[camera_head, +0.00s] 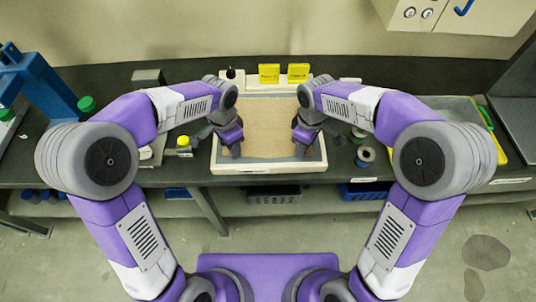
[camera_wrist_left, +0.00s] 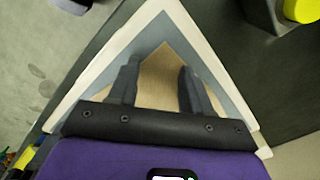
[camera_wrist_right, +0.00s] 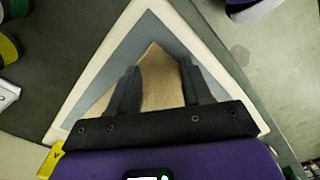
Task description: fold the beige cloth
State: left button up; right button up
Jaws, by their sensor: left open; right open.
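The beige cloth (camera_head: 268,127) lies flat in a shallow white-rimmed tray (camera_head: 268,168) with a grey floor, on the dark bench. My left gripper (camera_head: 235,152) is over the cloth's near left corner, and my right gripper (camera_head: 303,150) is over its near right corner. In the left wrist view my left gripper (camera_wrist_left: 155,75) is open, with a cloth corner (camera_wrist_left: 165,65) between its fingers. In the right wrist view my right gripper (camera_wrist_right: 160,75) is open, with the other corner (camera_wrist_right: 155,65) between its fingers. I cannot tell whether the fingertips touch the cloth.
A blue device (camera_head: 35,80) stands far left. A green-and-yellow tray (camera_head: 485,125) lies at right.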

pick_arm(q)
jog(key=shift+f, duration=0.1)
grip_shut()
pick_arm(e)
jog(key=shift+f, duration=0.1)
grip_shut()
pick_arm(q)
jog(key=shift+a, duration=0.1)
pick_arm(e)
jog(key=shift+d, duration=0.1)
